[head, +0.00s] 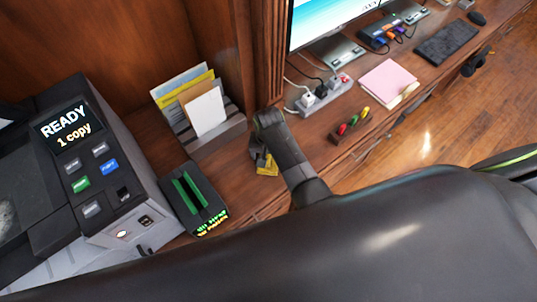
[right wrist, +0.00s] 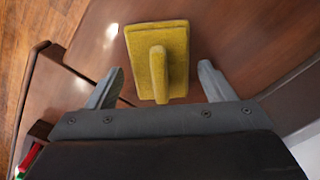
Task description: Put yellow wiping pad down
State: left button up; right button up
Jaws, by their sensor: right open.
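The yellow wiping pad (right wrist: 174,40) lies on the brown wood desktop in the right wrist view, with its upright handle (right wrist: 158,72) toward me. My right gripper (right wrist: 161,76) is open, with one finger on each side of the handle and a gap on both sides. In the head view the pad (head: 268,168) shows partly behind my right gripper (head: 260,158), close to the desk's front edge. My left gripper is not in view.
A copier (head: 100,160) and a small dark device with green slots (head: 190,198) stand left of the pad. A letter holder (head: 205,128) stands behind it. A power strip (head: 325,97), pen rack (head: 350,127) and pink notepad (head: 388,80) lie to the right.

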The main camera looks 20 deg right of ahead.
aim_at(268, 156)
notch_tip(268, 156, up, 10)
jog(key=p, duration=0.8)
jog(key=shift+f+p, duration=0.1)
jog(key=shift+p, duration=0.25)
jog(key=shift+r+b, duration=0.35)
jog(key=shift+r, duration=0.75)
